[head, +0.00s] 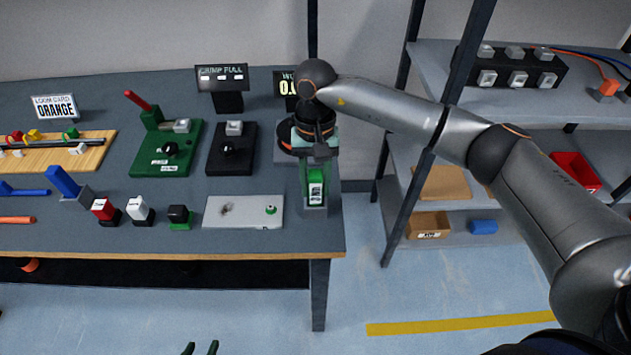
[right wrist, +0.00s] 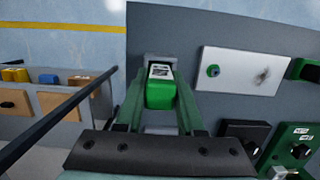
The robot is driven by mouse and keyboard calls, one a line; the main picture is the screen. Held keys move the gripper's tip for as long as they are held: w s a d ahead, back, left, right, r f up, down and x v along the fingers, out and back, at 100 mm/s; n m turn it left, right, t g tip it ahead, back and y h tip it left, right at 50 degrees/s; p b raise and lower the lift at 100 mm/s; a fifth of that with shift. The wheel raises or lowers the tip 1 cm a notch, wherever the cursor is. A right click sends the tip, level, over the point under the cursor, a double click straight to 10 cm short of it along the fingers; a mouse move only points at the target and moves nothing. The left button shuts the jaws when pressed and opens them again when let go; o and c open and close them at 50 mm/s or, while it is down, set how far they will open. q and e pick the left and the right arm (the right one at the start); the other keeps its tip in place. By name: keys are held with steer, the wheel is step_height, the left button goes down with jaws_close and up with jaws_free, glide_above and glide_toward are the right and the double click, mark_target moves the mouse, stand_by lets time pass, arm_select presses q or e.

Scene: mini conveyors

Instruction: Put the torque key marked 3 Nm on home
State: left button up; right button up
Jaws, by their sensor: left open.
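A green key block (head: 315,187) with a white label stands upright in a grey holder (head: 314,211) at the table's front right corner. Its marking is too small to read. My right gripper (head: 313,172) reaches down over it, and in the right wrist view its two green fingers lie on either side of the green key block (right wrist: 160,92). I cannot tell whether they touch it. A red key (head: 105,209), a white key (head: 139,210) and a black key on a green base (head: 179,215) stand to the left. My left gripper (head: 200,349) is open and empty at the bottom edge.
A light grey plate (head: 243,212) lies left of the holder. Behind it are a green fixture (head: 166,149) and a black fixture (head: 231,149). An ORANGE card (head: 56,107) stands at the back left. A shelf rack (head: 400,215) is to the right.

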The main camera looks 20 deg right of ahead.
steer(key=o, duration=0.4)
steer(key=shift+r, duration=0.15)
steer(key=shift+r+p, duration=0.2)
steer(key=shift+p, duration=0.15)
step_height(320, 180, up, 12)
steer(key=w+b, duration=0.1)
steer(key=w, duration=0.1)
steer(key=shift+d+f, duration=0.2)
steer(key=shift+d, duration=0.1)
